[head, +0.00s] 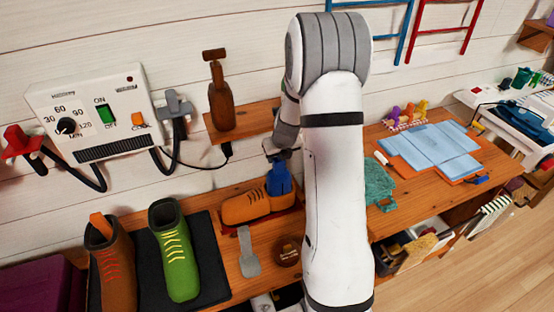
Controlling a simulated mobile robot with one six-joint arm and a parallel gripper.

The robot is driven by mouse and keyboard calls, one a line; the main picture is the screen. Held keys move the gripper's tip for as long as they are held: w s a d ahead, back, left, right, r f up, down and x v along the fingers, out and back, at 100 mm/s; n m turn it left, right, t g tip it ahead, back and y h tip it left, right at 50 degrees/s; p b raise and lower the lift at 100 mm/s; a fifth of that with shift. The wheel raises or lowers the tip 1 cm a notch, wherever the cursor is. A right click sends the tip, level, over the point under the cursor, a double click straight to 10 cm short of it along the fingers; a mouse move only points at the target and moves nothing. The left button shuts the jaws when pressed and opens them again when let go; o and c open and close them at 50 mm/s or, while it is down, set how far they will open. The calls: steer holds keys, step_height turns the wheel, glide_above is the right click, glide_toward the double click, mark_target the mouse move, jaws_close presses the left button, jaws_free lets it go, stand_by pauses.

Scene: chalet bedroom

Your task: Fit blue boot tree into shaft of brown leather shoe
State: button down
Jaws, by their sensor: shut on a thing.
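The blue boot tree (279,177) is upright beneath my gripper (282,157), which is shut on its top. My arm covers part of the gripper. A tan-brown low shoe (243,208) lies with its toe to the left on the wooden bench, on a dark red base (232,227). The boot tree's lower end is at the shoe's right, heel end. I cannot tell whether it is inside the opening or just above it. A taller dark brown boot (112,270) with red laces stands at the left, with an orange piece (101,226) sticking out of its top.
A green boot (175,250) stands on a black mat (212,262). A grey flat tool (248,255) and a round brown tin (287,250) lie in front of the shoe. A wooden shelf (245,120) with a brown brush-like item (221,100) is behind. A teal cloth (379,184) lies right of my arm.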

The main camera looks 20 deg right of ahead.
steer(key=shift+f, duration=0.6)
steer(key=shift+f, duration=0.15)
steer(key=c, duration=0.9)
jaws_free()
